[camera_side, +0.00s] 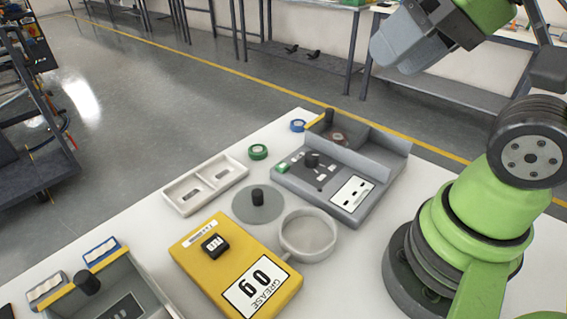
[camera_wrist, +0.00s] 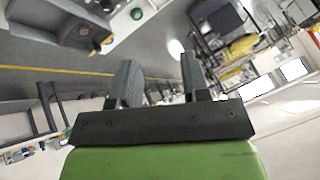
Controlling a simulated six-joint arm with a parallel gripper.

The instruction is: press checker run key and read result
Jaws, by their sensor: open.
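The checker (camera_side: 318,187) appears to be the grey box at the table's right, in the side view. It has a green key (camera_side: 283,168) at its left corner, a black knob (camera_side: 312,160) and a white panel (camera_side: 352,194) with small dark marks that I cannot read. Behind it is a grey walled bay holding a round brownish part (camera_side: 338,137). My gripper (camera_wrist: 158,78) is open and empty in the wrist view. In the side view it is raised at the upper right, well above and apart from the checker; its fingertips are hard to make out.
A yellow grease scale (camera_side: 215,278) reading 0 g, a round dish (camera_side: 308,234), a grey disc with a black knob (camera_side: 258,206) and a two-pocket tray (camera_side: 190,195) share the white table. Green (camera_side: 258,152) and blue (camera_side: 298,125) rings lie near its far edge. A yellow-edged box (camera_side: 120,292) stands front left.

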